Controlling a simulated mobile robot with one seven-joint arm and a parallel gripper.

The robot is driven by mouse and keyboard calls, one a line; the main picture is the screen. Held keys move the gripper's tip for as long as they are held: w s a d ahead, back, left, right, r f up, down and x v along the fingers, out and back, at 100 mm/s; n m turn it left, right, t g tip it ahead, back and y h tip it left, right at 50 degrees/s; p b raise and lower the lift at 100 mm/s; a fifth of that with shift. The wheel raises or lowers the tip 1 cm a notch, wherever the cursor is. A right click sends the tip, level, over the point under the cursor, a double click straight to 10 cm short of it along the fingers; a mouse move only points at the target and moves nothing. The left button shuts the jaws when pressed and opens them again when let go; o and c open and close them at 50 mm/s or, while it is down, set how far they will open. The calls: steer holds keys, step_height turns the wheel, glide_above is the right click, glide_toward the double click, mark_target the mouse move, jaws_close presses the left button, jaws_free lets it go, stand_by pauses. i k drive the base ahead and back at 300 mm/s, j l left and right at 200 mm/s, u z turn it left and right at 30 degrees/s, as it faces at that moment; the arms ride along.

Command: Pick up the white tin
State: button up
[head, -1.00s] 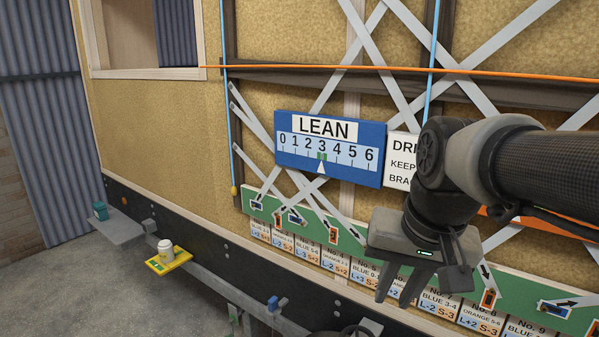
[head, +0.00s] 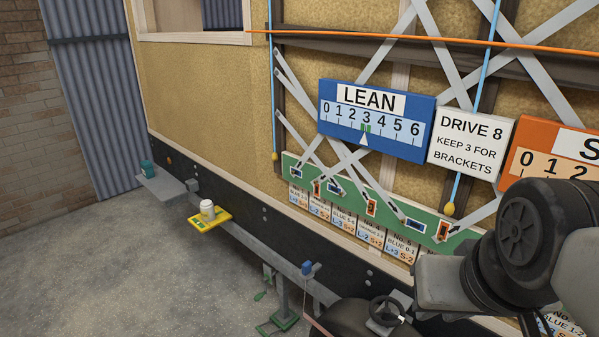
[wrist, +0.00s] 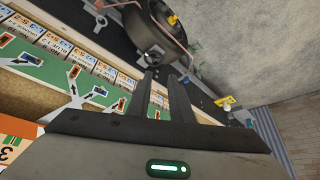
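The white tin (head: 207,209) stands upright on a small yellow tray (head: 222,219) beside the dark base board of the wall, left of centre in the head view. Both look tiny and far off in the wrist view, where the yellow tray (wrist: 224,101) is at the right. The gripper is open and well away from the tin.
A grey shelf (head: 165,188) holds a teal cup (head: 147,168). A long grey rail (head: 265,244) runs low along the wall. A green-footed post (head: 284,318) and a dark handwheel (head: 388,311) stand near the front. Open concrete floor (head: 120,270) lies to the left.

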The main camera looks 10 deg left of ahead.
mark_target(207, 207)
steer(key=j+z, duration=0.1)
steer(key=j, duration=0.8)
steer(key=k+j+z, duration=0.1)
steer(key=j+z, duration=0.2)
steer(key=j, duration=0.8)
steer(key=i+j+z, duration=0.15)
steer(key=j, duration=0.4)
steer(key=j+z, duration=0.15)
steer(key=j, duration=0.4)
steer(key=i+j+z, duration=0.15)
steer(key=j+z, duration=0.15)
steer(key=j, duration=0.8)
steer(key=j+z, duration=0.35)
steer(key=j, duration=0.75)
steer(key=i+j+z, duration=0.15)
steer(key=j, duration=0.4)
steer(key=j+z, duration=0.15)
steer(key=j, duration=0.4)
steer(key=i+j, duration=0.1)
steer(key=j, duration=0.35)
steer(key=j+z, duration=0.1)
steer(key=j, duration=0.4)
steer(key=i, duration=0.05)
